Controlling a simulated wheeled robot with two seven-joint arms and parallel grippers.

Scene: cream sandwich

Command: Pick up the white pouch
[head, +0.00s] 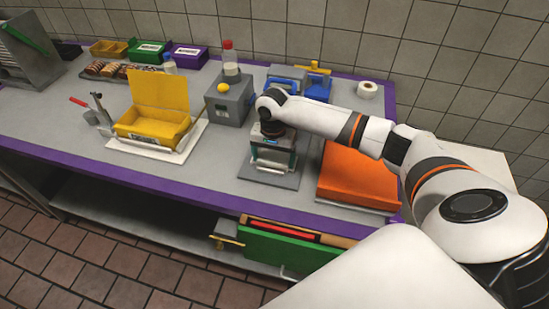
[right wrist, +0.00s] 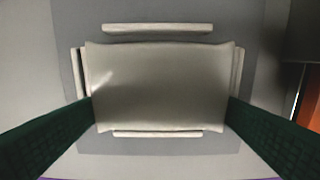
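The white pouch (right wrist: 160,85) is a plump, pale grey-white pillow shape lying flat in the right wrist view. It lies among short white rails on a grey plate. In the head view the pouch is mostly hidden under my right gripper (head: 272,150), above the grey plate (head: 270,180). The right gripper points straight down, and its two dark green fingers stand well apart, one at each side of the pouch. The fingertips meet or overlap the pouch's side edges, and I cannot tell whether they press on it. My left gripper is not in view.
An orange box (head: 357,180) stands close to the right. A grey box (head: 230,100) with a yellow knob and a yellow open container (head: 158,110) stand to the left. A white roll (head: 367,89) lies behind. The purple table edge (head: 190,186) runs along the front.

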